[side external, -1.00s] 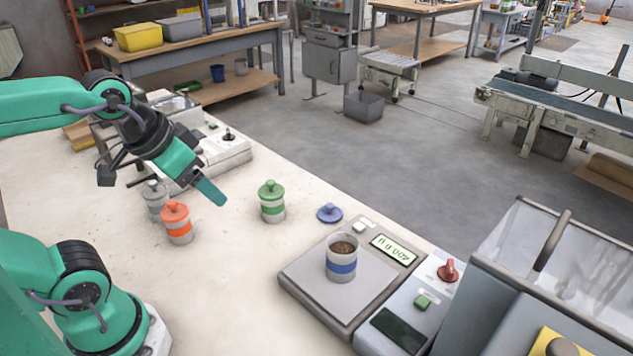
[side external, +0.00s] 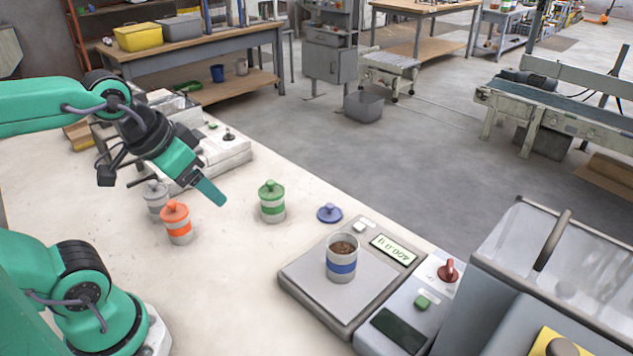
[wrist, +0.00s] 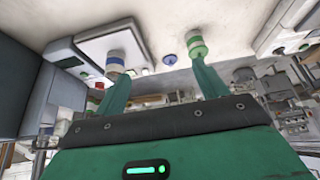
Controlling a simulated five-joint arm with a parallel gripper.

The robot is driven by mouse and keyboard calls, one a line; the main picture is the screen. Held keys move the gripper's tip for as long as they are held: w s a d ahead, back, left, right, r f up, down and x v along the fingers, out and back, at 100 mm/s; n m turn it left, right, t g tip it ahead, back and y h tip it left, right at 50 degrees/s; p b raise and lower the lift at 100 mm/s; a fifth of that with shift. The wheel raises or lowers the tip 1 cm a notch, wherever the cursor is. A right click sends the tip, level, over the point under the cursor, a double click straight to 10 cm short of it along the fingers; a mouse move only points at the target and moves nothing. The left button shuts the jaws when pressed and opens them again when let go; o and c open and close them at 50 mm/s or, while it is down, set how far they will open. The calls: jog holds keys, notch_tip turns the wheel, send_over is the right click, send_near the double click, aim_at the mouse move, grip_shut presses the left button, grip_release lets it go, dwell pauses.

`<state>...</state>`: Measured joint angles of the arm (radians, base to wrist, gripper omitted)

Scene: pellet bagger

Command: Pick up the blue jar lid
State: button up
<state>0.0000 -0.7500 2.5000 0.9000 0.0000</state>
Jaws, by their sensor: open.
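The blue jar lid (side external: 329,213) lies flat on the pale tabletop with its round knob up, near the table's far edge. It also shows in the wrist view (wrist: 169,60), between and beyond my two fingers. My gripper (side external: 212,193) is in the air above the table, to the left of the lid. In the wrist view its fingers (wrist: 160,85) are spread apart with nothing between them. The blue-banded jar (side external: 341,259) stands lidless on the scale, with dark pellets inside.
A green-lidded jar (side external: 271,202) stands left of the lid. An orange-lidded jar (side external: 176,223) and a grey-lidded jar (side external: 155,198) stand further left. The scale (side external: 315,302) and the bagging machine (side external: 500,290) are at the right. The front middle of the table is clear.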

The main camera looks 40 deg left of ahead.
jog(key=shift+o, duration=0.5)
jog(key=shift+o, duration=1)
jog(key=shift+w, duration=0.1)
jog(key=n+g, duration=0.6)
jog(key=n, duration=0.3)
send_over(330, 205)
jog(key=f, duration=1.6)
jog(key=shift+s, duration=0.25)
jog(key=shift+w+f, duration=0.2)
jog(key=shift+f, duration=0.15)
